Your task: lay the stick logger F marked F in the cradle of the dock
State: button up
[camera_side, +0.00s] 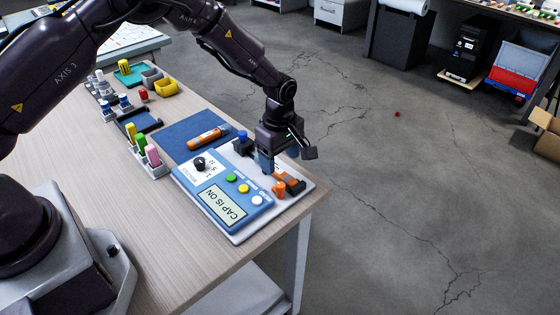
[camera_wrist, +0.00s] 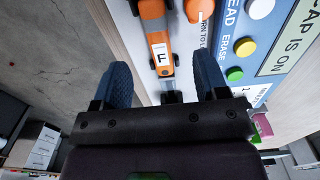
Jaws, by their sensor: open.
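The stick logger F (camera_wrist: 158,48), orange with a white label marked F, lies along the dock's edge in the wrist view. The dock (camera_side: 237,197) is a blue panel on a pale base, with a display reading CAP IS ON. My gripper is open, its two blue fingers (camera_wrist: 163,66) on either side of the logger, with visible gaps.
An orange knob-like piece (camera_side: 278,189) stands beside the logger. Another orange stick (camera_side: 207,138) lies on the blue mat (camera_side: 180,136). The table edge is close.

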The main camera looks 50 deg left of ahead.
jog(key=shift+r, duration=1.8)
jog(key=shift+m, duration=0.5)
jog(key=shift+s+f+m, duration=0.2)
jog(key=shift+s+m, duration=0.1)
jog(key=shift+m, duration=0.3)
jog(key=s+a+r+m+t, duration=0.2)
jog(key=s+r+m, duration=0.6)
jog(key=s+r, duration=0.5)
jog(key=s+a+r+m+t, duration=0.3)
jog(key=s+r+m, duration=0.4)
jog(key=s+r, duration=0.6)
jog(key=shift+s+r+m+t, duration=0.2)
jog(key=shift+s+m+t, duration=0.15)
jog(key=shift+s, duration=0.3)
